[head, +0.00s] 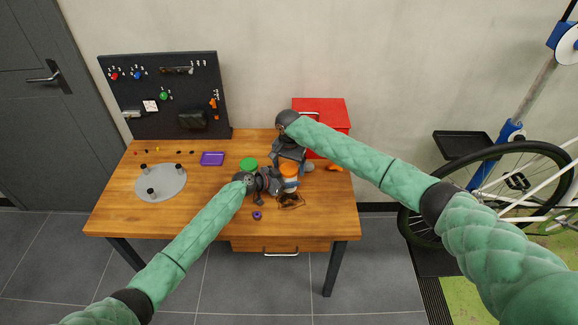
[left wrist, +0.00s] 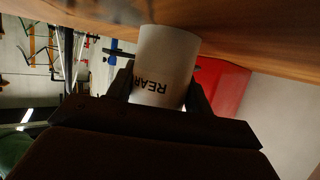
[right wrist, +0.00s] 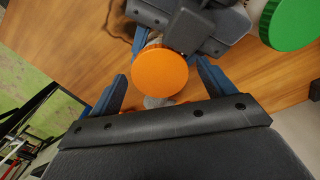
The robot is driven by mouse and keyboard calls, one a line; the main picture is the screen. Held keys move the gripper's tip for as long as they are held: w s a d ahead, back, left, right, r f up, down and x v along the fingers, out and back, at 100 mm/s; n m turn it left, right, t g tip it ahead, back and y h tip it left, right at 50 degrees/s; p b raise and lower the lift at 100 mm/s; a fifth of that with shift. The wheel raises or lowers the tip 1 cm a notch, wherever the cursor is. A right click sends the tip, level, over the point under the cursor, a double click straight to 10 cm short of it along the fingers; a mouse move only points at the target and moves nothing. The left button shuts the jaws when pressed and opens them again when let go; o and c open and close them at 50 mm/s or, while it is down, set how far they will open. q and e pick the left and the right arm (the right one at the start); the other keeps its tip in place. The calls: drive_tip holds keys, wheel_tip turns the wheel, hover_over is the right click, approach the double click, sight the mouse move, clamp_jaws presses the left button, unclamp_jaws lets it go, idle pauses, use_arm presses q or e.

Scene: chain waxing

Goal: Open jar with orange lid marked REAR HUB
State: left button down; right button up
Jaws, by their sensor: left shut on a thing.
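The jar with the orange lid stands on the wooden table, its white body (head: 290,183) below the orange lid (head: 289,169). In the left wrist view the white jar (left wrist: 165,65) shows the letters REAR and sits between my fingers. My left gripper (head: 277,184) is shut on the jar body from the left. My right gripper (right wrist: 158,85) is above the jar with its fingers apart. In the right wrist view the orange lid (right wrist: 159,73) lies between and just beyond those fingers; I cannot tell whether they touch it.
A green-lidded jar (head: 249,164) stands just left of the orange-lidded one. A red box (head: 322,113) is behind. A purple tray (head: 212,159), a grey round plate (head: 161,184) and a small purple ring (head: 257,215) lie on the table (head: 210,218). The front left tabletop is clear.

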drive_tip(key=shift+r, duration=0.1)
drive_tip(key=shift+r, duration=2.2)
use_arm(q)
drive_tip(key=c, duration=0.5)
unclamp_jaws()
drive_tip(key=shift+a, duration=0.15)
use_arm(e)
drive_tip(key=shift+f, duration=0.15)
